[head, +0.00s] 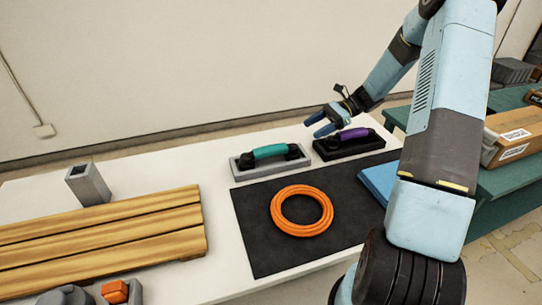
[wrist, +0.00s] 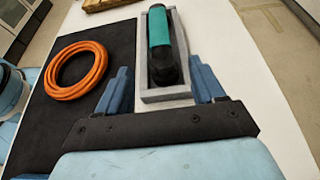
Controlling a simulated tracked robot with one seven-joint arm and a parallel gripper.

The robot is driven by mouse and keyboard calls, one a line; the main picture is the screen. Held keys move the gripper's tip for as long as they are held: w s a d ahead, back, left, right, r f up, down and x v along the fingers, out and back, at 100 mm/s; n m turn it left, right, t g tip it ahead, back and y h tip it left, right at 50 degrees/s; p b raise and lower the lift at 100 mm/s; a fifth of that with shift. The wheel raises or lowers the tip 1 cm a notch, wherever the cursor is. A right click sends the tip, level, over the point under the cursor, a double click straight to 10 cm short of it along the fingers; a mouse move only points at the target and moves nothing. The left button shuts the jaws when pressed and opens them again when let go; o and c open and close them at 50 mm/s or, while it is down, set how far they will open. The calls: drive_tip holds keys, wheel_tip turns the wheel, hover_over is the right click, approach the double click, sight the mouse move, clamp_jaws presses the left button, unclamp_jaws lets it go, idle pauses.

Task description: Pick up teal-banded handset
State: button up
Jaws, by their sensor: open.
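The teal-banded handset (head: 270,152) lies in a light grey cradle (head: 241,176) at the back of the white table. In the wrist view the handset (wrist: 159,29) points away from me, and its near black end sits in the grey cradle (wrist: 166,96). My gripper (head: 319,124) is open and empty. In the head view it hangs near the purple-banded handset, to the right of the teal one. In the wrist view its blue fingers (wrist: 162,84) appear on either side of the cradle's near end. Their height above it is hard to tell.
A purple-banded handset (head: 353,134) rests in a black cradle (head: 350,153) close by. An orange coil (head: 275,208) lies on a dark mat (head: 258,253). Wooden slats (head: 100,230) and a grey square tube (head: 88,184) occupy the left. A green bench (head: 505,181) stands right.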

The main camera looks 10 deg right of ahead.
approach(282, 147)
drive_tip(key=a, duration=0.1)
drive_tip(key=a+f, duration=0.2)
drive_tip(key=a, duration=0.1)
drive_tip(key=shift+w+f, duration=0.1)
drive_tip(key=shift+w, duration=0.15)
drive_tip(key=shift+f+x, duration=0.15)
drive_tip(key=shift+x, duration=1.3)
drive_tip(key=shift+f+x, duration=0.1)
drive_tip(key=shift+x, duration=1.3)
drive_tip(key=shift+d, duration=0.1)
drive_tip(key=shift+c, duration=0.3)
drive_tip(key=c, duration=1.2)
